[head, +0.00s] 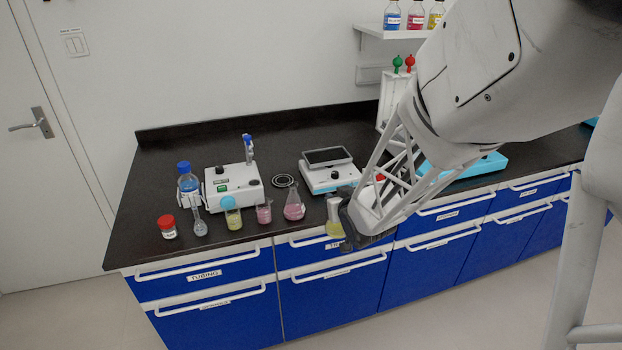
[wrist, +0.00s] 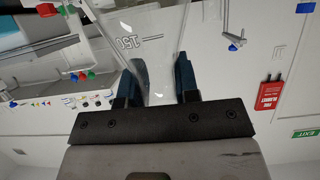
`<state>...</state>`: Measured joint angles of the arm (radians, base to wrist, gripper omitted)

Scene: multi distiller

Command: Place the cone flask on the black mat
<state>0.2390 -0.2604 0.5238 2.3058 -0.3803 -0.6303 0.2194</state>
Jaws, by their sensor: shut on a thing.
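My gripper (head: 346,218) is at the front edge of the bench, shut on a clear glass flask (head: 334,208) with yellow liquid low in it. In the wrist view, my gripper (wrist: 155,84) has its two dark blue fingers on either side of the flask (wrist: 150,50), whose walls slope and carry a "150" mark. I cannot tell whether its base touches the bench. A second cone flask (head: 294,212) with pink liquid stands on the bench to the left. A small round black mat (head: 283,181) with pale rings lies behind the pink flask, with nothing on it.
A pink beaker (head: 264,213), a yellow beaker (head: 232,217), a small round flask (head: 200,226) and a red-capped jar (head: 168,228) line the front left. A white stirrer device (head: 232,185) and a balance (head: 331,176) flank the mat. A white rack stands behind my arm.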

